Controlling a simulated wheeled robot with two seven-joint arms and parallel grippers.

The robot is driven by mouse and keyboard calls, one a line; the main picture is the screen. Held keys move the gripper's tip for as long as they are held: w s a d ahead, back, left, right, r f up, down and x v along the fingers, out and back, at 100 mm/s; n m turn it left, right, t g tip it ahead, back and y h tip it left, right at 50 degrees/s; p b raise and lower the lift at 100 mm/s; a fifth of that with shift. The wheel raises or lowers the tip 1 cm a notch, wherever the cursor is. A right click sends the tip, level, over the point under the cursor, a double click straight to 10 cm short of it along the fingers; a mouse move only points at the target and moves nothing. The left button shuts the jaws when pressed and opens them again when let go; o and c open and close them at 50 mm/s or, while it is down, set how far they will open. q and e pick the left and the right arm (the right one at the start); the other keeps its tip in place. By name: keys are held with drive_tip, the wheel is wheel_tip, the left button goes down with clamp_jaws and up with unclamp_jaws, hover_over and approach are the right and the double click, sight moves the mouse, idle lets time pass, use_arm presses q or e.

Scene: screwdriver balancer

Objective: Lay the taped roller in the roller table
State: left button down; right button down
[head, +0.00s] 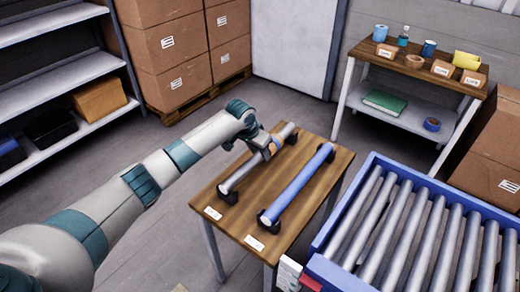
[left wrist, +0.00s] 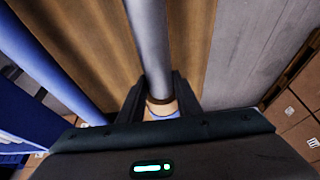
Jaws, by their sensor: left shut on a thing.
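A grey roller (head: 243,171) lies along the left side of the small wooden table, in black cradles. A blue mark shows near its far end, and a brown band shows close to my fingers in the left wrist view. My left gripper (head: 266,147) is shut on this grey roller (left wrist: 147,40) toward its far end, with a finger on either side (left wrist: 160,98). A blue roller (head: 300,184) lies beside it in its own black cradles. The roller table (head: 333,273), a blue frame with several grey rollers, stands at the right. My right gripper is out of view.
White labels (head: 213,213) sit on the wooden table's (head: 277,163) front edge. A shelf bench (head: 415,67) with cups and tape stands at the back right. Cartons (head: 160,50) and a grey rack (head: 70,80) are at the back left. Open floor lies left of the table.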

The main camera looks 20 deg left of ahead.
use_arm(q)
drive_tip(key=shift+f, duration=0.2)
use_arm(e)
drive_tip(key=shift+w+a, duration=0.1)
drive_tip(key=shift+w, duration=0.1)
use_arm(q)
drive_tip(key=c, duration=1.2)
unclamp_jaws()
drive_tip(key=shift+f, duration=0.1)
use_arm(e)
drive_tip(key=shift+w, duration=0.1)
use_arm(q)
drive_tip(key=shift+s+r, duration=0.2)
drive_tip(key=shift+r, duration=0.35)
drive_tip(key=b+v, duration=0.2)
drive_tip(key=v, duration=1.4)
drive_tip(key=shift+r, duration=0.15)
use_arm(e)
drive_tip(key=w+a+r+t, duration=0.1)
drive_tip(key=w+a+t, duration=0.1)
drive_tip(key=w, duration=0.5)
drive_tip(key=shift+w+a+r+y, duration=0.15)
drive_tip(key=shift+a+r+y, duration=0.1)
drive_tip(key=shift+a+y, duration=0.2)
use_arm(q)
drive_tip(key=shift+s, duration=0.1)
